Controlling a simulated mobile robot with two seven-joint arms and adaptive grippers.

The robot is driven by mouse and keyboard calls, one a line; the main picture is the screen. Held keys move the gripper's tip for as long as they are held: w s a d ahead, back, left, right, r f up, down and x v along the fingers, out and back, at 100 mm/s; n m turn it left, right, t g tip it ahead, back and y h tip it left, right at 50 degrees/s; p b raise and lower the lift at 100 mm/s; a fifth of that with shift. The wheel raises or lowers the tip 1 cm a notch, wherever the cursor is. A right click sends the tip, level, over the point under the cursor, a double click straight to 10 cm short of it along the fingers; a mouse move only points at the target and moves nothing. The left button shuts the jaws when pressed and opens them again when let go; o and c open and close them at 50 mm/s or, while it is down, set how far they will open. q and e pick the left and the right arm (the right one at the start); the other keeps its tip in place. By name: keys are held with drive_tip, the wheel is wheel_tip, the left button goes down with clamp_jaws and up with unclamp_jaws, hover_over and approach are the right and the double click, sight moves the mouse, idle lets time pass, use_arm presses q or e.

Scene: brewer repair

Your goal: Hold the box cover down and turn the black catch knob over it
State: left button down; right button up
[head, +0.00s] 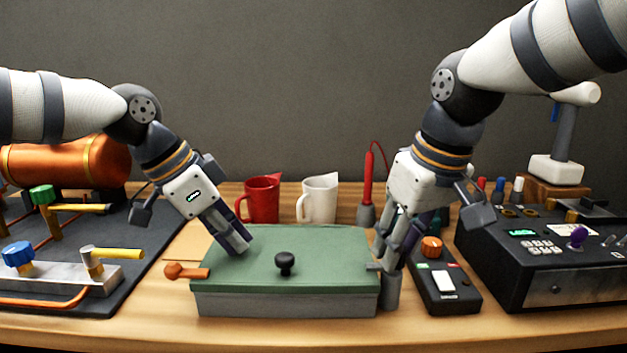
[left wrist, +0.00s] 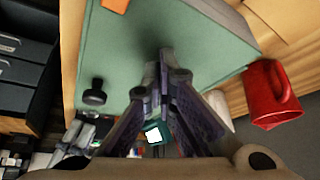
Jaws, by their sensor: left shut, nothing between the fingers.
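The grey box (head: 285,304) stands at the table's front with its green cover (head: 330,245) lying on top. A black knob (head: 285,262) stands on the cover's middle and also shows in the left wrist view (left wrist: 95,95). My left gripper (head: 244,248) is shut and empty, fingertips down at the cover's left rear part; contact is hard to tell. My right gripper (head: 386,262) points down at the box's right edge, above a grey post (head: 392,293). A small grey tab (head: 373,267) shows at its fingertips. The fingers hide any catch knob there, and their opening is unclear.
An orange catch (head: 187,271) is at the box's left edge. A red mug (head: 261,198) and a white mug (head: 319,198) stand behind. A small switch box (head: 446,290) and a black console (head: 560,285) are close on the right. A dark mat (head: 120,245) lies left.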

drive_tip(key=shift+o, duration=1.2)
drive_tip(key=shift+r, duration=1.55)
drive_tip(key=shift+n, duration=0.5)
use_arm(q)
wheel_tip(320, 180, up, 7)
use_arm(e)
wheel_tip(320, 180, up, 7)
